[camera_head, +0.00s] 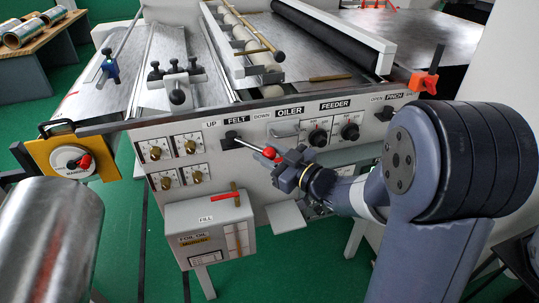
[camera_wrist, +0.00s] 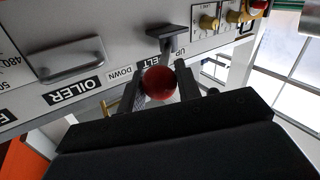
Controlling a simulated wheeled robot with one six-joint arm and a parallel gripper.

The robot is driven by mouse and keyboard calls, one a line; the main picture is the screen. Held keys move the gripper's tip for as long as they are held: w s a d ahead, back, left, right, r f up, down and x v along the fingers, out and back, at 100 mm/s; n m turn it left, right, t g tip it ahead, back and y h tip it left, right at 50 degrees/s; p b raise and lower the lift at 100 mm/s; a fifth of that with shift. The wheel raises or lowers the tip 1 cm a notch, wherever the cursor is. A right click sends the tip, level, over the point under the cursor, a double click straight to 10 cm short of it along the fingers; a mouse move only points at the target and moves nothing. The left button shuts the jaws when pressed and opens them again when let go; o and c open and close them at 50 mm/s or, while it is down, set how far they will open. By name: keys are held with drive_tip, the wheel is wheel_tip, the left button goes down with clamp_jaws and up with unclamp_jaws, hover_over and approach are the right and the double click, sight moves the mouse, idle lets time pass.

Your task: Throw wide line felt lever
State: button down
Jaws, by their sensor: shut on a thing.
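The felt lever (camera_head: 250,144) is a thin metal rod with a red ball knob (camera_head: 269,153), coming out of a black pivot (camera_head: 232,136) under the FELT label (camera_head: 236,117). The rod slants right and slightly down from the pivot, below the DOWN label (camera_head: 262,117) rather than the UP label (camera_head: 211,123). My gripper (camera_head: 276,157) is at the rod's end, shut on the red knob. In the wrist view the red knob (camera_wrist: 158,82) sits between my two dark fingers, and the black pivot plate (camera_wrist: 174,34) is beyond it.
Right of the lever on the panel are the OILER handle (camera_head: 285,130) and the black FEEDER knobs (camera_head: 350,131). Several brass knobs (camera_head: 191,146) are on the left.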

drive_tip(key=s+a+m+t+h+b, duration=0.3)
drive_tip(key=s+a+h+b, duration=0.1)
drive_tip(key=a+b, duration=0.8)
drive_tip(key=shift+s+r+m+t+h+b, duration=0.3)
drive_tip(key=shift+s+m+h+b, duration=0.1)
drive_tip(key=shift+s+b, duration=0.2)
drive_tip(key=c, duration=2.1)
unclamp_jaws()
drive_tip(key=shift+w+a+r+p, duration=0.1)
drive_tip(key=shift+w+a+p, duration=0.1)
drive_tip(key=shift+a+p, duration=0.85)
drive_tip(key=shift+c, duration=0.2)
drive_tip(key=shift+w+a+m+t+h+p, duration=0.1)
drive_tip(key=shift+m+t+h+p, duration=0.45)
drive_tip(key=shift+p, duration=0.55)
drive_tip(key=shift+a+h, duration=0.15)
drive_tip(key=shift+h, duration=0.3)
drive_tip(key=shift+c, duration=0.2)
drive_tip(key=o, duration=0.9)
drive_tip(key=shift+o, duration=1.1)
drive_tip(key=shift+w+a+f, duration=0.2)
drive_tip(key=shift+f, duration=0.05)
